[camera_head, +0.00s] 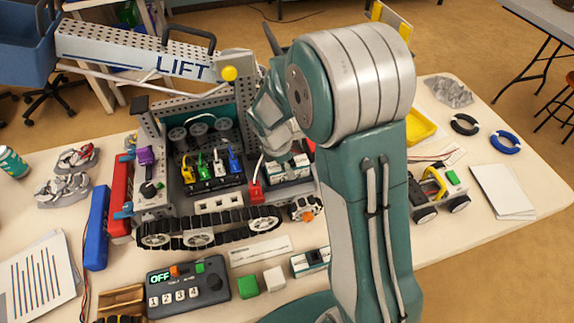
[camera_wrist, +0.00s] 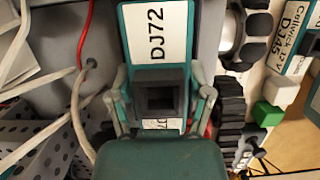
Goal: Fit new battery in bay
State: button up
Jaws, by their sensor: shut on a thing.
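My gripper (camera_wrist: 165,95) is shut on a teal battery (camera_wrist: 155,58) with a white label reading DJ72. One finger lies along each side of it. In the head view the battery (camera_head: 286,168) is at the right part of the tracked robot's open chassis (camera_head: 208,190), below my gripper (camera_head: 272,130). The bay floor under it is hidden, so I cannot tell whether it is seated. A second teal battery (camera_head: 311,262), labelled DJ45 in the wrist view (camera_wrist: 295,35), lies on the table in front of the track. A red connector (camera_head: 256,192) on a cable hangs beside the held battery.
The tracked robot's perforated LIFT arm (camera_head: 140,52) extends over the back left. Coloured plugs (camera_head: 210,168) fill the chassis middle. A control box reading OFF (camera_head: 188,286), a green block (camera_head: 248,285) and a white block (camera_head: 274,277) lie in front.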

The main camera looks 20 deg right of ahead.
jog(key=shift+f, duration=0.15)
jog(key=o, duration=1.3)
jog(key=shift+o, duration=0.2)
jog(key=shift+d+r+v, duration=0.1)
jog(key=shift+d+v, duration=0.15)
jog(key=shift+v, duration=0.9)
jog(key=shift+d+r+v, duration=0.1)
jog(key=shift+d+v, duration=0.2)
jog(key=shift+v, duration=0.8)
jog(key=shift+d+v, duration=0.25)
jog(key=shift+v, duration=0.9)
